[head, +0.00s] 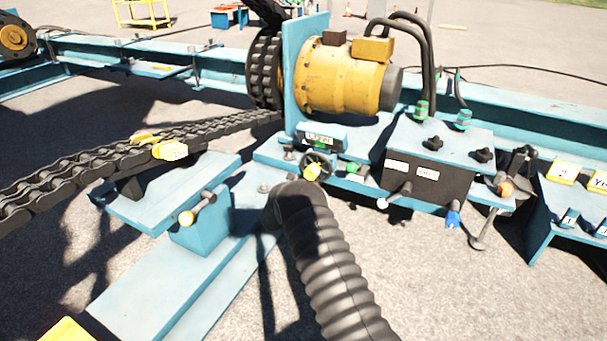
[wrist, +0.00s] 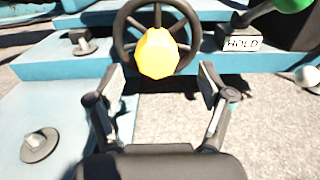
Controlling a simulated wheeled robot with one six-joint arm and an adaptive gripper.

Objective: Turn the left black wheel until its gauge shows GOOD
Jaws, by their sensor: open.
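A black spoked wheel (head: 319,164) with a yellow knob (head: 312,172) is on the blue frame, below the yellow motor. In the wrist view the wheel (wrist: 124,28) is at top centre, its yellow knob (wrist: 157,52) facing me. My gripper (wrist: 161,82) is open and empty, its fingers pointing toward the wheel, one on either side of the knob's line. I cannot tell whether they touch it. In the head view my arm hides the fingers.
A plate marked HOLD (wrist: 243,43) is right of the wheel. A dark box (head: 430,180) with two black knobs on top (head: 432,143) and levers in front stands farther right. A heavy chain (head: 120,160) runs at left.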

